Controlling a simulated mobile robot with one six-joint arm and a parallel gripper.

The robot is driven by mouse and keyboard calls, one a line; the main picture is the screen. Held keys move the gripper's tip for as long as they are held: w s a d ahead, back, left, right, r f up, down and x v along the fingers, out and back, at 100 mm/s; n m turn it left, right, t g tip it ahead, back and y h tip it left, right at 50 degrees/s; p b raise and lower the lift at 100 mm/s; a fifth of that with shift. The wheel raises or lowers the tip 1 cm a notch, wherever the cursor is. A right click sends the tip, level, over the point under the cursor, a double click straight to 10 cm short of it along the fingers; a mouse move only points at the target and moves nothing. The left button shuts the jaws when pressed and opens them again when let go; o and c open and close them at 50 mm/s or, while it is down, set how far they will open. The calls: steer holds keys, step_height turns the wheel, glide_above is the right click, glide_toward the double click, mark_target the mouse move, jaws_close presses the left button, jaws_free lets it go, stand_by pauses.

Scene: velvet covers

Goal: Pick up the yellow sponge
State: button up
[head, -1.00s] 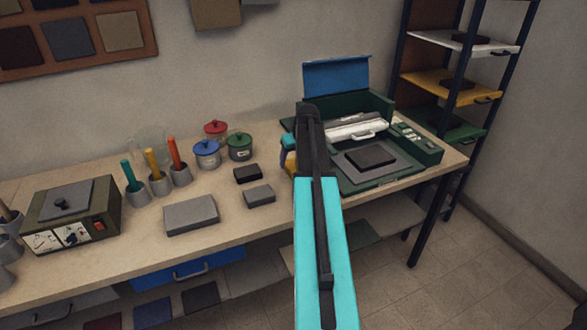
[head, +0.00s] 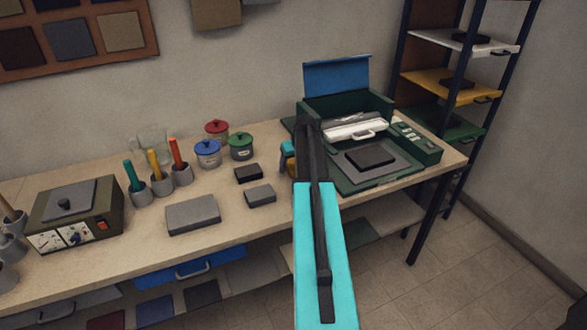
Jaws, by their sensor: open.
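I cannot make out a yellow sponge for certain. A small blue and yellow-orange piece (head: 288,152) shows at the left edge of my dark forearm, mostly covered by it. I cannot tell whether it is a thing on the bench or part of my wrist. My turquoise and dark arm rises through the middle of the head view over the bench. My gripper's fingers do not show; the arm hides that area.
A shelf rack (head: 455,85) stands right.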

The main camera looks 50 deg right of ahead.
mark_target(294, 165)
steer(key=shift+c, duration=0.5)
steer(key=c, duration=1)
steer(key=shift+r, duration=0.2)
steer(key=shift+r+b, duration=1.35)
steer(key=shift+r, duration=3.45)
